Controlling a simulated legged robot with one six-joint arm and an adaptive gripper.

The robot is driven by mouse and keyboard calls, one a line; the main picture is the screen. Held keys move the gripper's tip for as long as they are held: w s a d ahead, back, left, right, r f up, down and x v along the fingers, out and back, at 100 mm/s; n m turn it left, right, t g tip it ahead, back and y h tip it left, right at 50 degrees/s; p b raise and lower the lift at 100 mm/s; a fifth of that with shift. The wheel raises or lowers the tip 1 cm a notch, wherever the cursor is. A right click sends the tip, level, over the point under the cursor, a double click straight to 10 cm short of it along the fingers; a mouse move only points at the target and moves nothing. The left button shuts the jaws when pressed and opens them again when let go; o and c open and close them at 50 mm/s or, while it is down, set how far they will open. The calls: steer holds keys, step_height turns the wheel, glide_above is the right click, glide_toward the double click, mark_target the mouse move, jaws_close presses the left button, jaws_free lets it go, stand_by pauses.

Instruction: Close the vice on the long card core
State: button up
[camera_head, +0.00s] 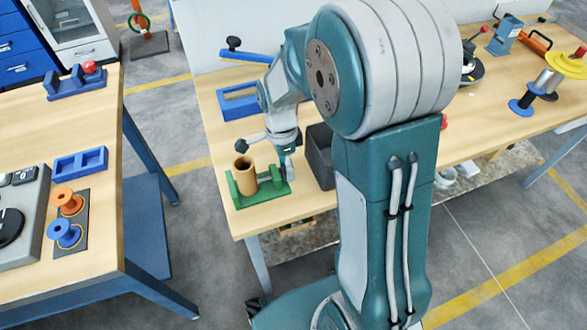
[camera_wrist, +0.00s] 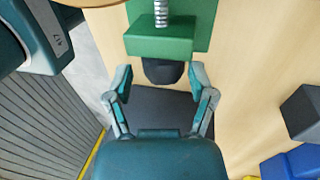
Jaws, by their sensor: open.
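The green vice (camera_head: 262,192) stands near the front left corner of the middle bench. The brown card core (camera_head: 243,168) stands upright at its left part. In the wrist view the vice (camera_wrist: 168,45) shows at the top, with a threaded metal screw (camera_wrist: 161,14) and a black knob (camera_wrist: 163,71) on the near side. My gripper (camera_head: 288,174) is at the vice's right end. In the wrist view my gripper (camera_wrist: 160,82) is open and empty, its fingers left and right of the knob and apart from it. Whether they are level with it is unclear.
A dark grey box (camera_head: 320,157) stands close right of the vice. Another bench (camera_head: 100,215) stands left across a floor gap. My arm hides the bench middle.

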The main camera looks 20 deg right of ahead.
steer(key=t, duration=0.2)
steer(key=shift+s+t, duration=0.35)
steer(key=shift+t, duration=0.45)
steer(key=shift+s+f+t, duration=0.1)
steer(key=shift+s+t, duration=0.1)
steer(key=shift+t, duration=0.7)
steer(key=shift+s+t, duration=0.15)
steer(key=shift+t, duration=0.75)
steer(key=shift+s+a, duration=0.1)
steer(key=shift+s, duration=0.05)
steer(key=c, duration=0.8)
steer(key=shift+s, duration=0.1)
